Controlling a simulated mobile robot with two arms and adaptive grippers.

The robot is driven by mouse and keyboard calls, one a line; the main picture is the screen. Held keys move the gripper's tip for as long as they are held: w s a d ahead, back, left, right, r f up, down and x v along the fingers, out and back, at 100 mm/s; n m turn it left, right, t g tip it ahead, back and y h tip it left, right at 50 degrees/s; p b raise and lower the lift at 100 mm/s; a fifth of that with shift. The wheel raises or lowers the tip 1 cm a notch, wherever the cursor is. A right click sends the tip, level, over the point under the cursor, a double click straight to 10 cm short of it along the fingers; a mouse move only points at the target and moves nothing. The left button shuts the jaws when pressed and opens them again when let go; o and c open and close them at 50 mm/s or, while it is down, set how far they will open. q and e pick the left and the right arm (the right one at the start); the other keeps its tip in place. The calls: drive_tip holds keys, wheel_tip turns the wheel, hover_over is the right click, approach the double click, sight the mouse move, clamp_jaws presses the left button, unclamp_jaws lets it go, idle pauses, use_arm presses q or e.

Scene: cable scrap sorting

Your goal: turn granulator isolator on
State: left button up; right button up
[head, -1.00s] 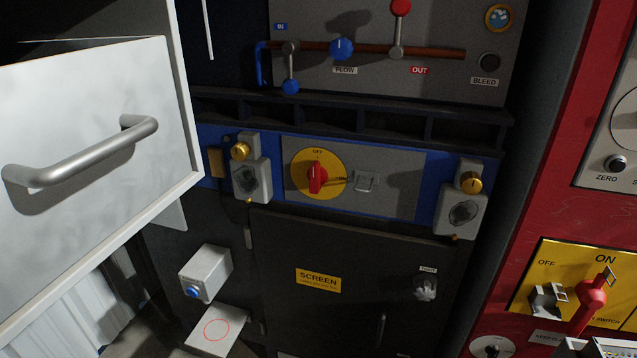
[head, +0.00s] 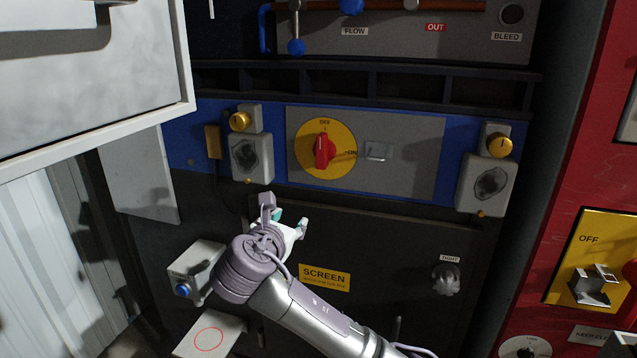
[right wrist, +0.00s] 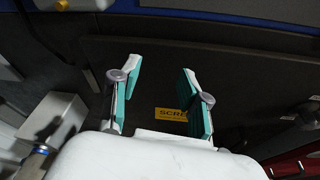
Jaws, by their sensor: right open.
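The isolator is a red rotary handle (head: 321,152) on a round yellow plate (head: 341,165), set in a grey panel on the blue band. The handle stands upright, pointing at the OFF mark at the top. A small grey hasp (head: 378,151) sits to its right. My right gripper (head: 285,214) is below and left of the isolator, in front of the dark door, apart from it. In the right wrist view its two teal-padded fingers (right wrist: 160,92) are spread with nothing between them. The isolator is not visible there. My left gripper is not in view.
Grey boxes with yellow knobs flank the panel at left (head: 250,158) and right (head: 487,185). A dark ledge (head: 360,85) runs above it. A white drawer (head: 80,90) juts out at upper left. A grey box with a blue button (head: 195,272) projects at lower left.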

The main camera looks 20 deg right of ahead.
sight(320, 155)
drive_tip(key=s+r+n+t+h+b, duration=0.2)
drive_tip(key=s+r+h, duration=0.1)
drive_tip(key=s+r, duration=0.75)
drive_tip(key=x, duration=0.5)
drive_tip(key=b+x, duration=0.1)
drive_tip(key=x, duration=0.4)
drive_tip(key=a+r+b+x, duration=0.1)
drive_tip(key=x, duration=0.4)
drive_tip(key=shift+w+a, duration=0.15)
drive_tip(key=shift+w, duration=0.2)
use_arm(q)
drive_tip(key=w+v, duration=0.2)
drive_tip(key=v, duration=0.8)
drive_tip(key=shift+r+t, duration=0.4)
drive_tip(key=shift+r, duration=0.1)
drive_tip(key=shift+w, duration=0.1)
use_arm(e)
clamp_jaws()
